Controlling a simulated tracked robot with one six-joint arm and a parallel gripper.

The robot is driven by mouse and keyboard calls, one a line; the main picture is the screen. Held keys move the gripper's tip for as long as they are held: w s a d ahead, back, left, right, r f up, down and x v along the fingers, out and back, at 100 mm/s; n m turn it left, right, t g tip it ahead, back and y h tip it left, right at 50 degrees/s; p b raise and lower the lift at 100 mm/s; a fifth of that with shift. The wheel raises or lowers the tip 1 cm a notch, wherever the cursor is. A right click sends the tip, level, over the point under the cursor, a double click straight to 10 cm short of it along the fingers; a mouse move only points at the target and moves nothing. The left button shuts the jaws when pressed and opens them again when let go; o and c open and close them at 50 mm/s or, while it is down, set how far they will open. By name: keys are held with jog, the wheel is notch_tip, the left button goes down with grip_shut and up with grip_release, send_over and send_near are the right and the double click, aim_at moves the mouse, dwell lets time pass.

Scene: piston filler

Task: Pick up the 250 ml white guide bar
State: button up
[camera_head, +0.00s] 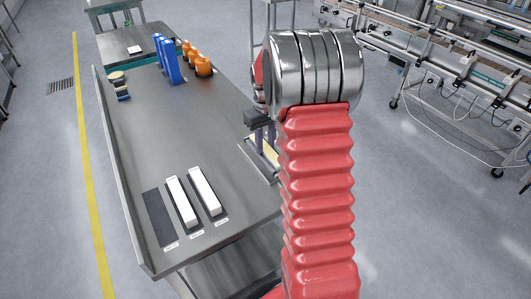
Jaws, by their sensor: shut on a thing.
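My gripper (265,143) is beside the right edge of the metal table, partly hidden behind my red-sleeved arm. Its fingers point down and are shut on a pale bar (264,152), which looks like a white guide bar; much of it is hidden. Two white guide bars (181,201) (204,191) lie side by side on dark mats near the table's front end. A third dark mat (159,217) to their left is empty. Small labels (196,234) sit in front of the mats, too small to read.
The metal table (150,130) has a raised rim. Blue upright parts (168,60), orange parts (203,66) and a small stack of parts (119,86) stand toward its far end. Its middle is clear. A conveyor machine (450,60) stands at the right, across open floor.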

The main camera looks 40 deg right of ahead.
aim_at(265, 147)
grip_shut()
notch_tip(265, 147, up, 10)
dwell(0.6)
dwell(0.5)
